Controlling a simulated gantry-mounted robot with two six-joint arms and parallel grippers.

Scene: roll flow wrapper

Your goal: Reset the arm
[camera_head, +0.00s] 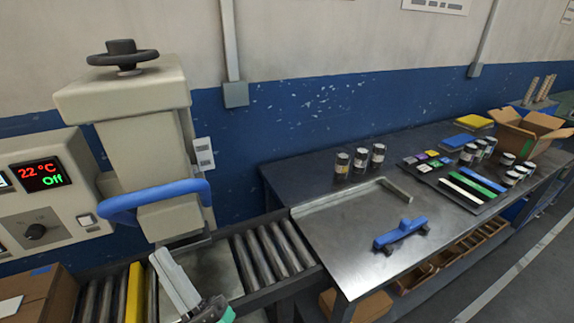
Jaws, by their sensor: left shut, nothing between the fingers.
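My left gripper (163,262) shows at the bottom of the head view, left of centre, with long light grey fingers and a dark body with a teal patch. It is shut and empty. Its fingers point up and away, over the roller conveyor just below the wrapper's press head (135,130). The press head has a blue handle (155,197), and the fingers look apart from it. Whether they touch the conveyor cannot be told. My right gripper is not in view.
A control panel (40,180) reads 22 °C and Off. Rollers (268,252) lead to a metal table (350,222) with a blue-handled tool (400,232) and several cans (360,160). An open cardboard box (527,135) stands far right; another box (45,295) is bottom left.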

